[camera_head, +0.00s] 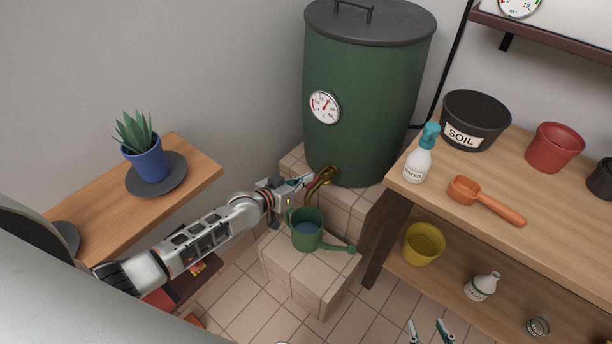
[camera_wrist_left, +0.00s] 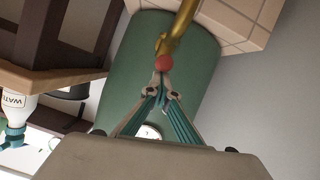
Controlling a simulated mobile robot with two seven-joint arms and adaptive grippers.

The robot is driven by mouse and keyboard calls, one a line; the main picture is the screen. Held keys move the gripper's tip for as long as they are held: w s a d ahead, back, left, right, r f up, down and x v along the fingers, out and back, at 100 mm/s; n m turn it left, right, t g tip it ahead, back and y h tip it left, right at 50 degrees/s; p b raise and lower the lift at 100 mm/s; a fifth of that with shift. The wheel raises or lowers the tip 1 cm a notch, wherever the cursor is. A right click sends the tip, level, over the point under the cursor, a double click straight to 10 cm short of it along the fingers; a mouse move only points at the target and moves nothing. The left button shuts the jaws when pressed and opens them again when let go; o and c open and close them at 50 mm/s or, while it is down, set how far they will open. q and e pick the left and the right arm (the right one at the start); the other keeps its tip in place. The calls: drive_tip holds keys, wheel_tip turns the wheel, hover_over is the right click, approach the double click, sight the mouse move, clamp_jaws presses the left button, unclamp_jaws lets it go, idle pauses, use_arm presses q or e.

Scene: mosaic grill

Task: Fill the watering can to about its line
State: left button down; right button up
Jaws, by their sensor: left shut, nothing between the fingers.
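The green watering can (camera_head: 306,241) stands upright on a tiled block (camera_head: 290,272) below the tap, its spout pointing right. Bluish water shows inside it; its line cannot be made out. The brass tap (camera_head: 321,184) comes from the green barrel (camera_head: 357,115). No stream can be made out. My left gripper (camera_head: 306,182) is shut and empty at the tap. In the left wrist view its closed fingertips (camera_wrist_left: 160,80) are right by the red knob (camera_wrist_left: 164,66) on the brass tap (camera_wrist_left: 179,35). My right gripper (camera_head: 430,328) is open and empty at the bottom edge.
A wooden bench (camera_head: 560,222) at right holds a spray bottle (camera_head: 418,163), orange scoop (camera_head: 487,200), soil pot (camera_head: 474,118) and red pot (camera_head: 553,147). A yellow pot (camera_head: 424,244) sits on its lower shelf. A potted plant (camera_head: 147,157) stands on a shelf at left.

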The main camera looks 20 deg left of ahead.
use_arm(q)
drive_tip(key=shift+s+f, duration=0.45)
drive_tip(key=shift+f, duration=0.4)
drive_tip(key=shift+w+r+p, duration=0.1)
drive_tip(key=shift+r+p, duration=0.3)
drive_tip(key=shift+r, duration=0.05)
drive_tip(key=s+a+r+p, duration=0.4)
drive_tip(key=s+r, duration=0.3)
drive_tip(key=s, duration=0.1)
drive_tip(key=shift+a+p, duration=0.25)
drive_tip(key=shift+p, duration=0.1)
drive_tip(key=s+d+f+m+g+y, duration=0.1)
drive_tip(key=s+d+f, duration=0.1)
drive_tip(key=s, duration=0.9)
drive_tip(key=s+d+f+m+g+y, duration=0.1)
drive_tip(key=s+d+f, duration=0.2)
drive_tip(key=s, duration=0.7)
drive_tip(key=shift+s+y, duration=0.3)
drive_tip(key=shift+s, duration=0.1)
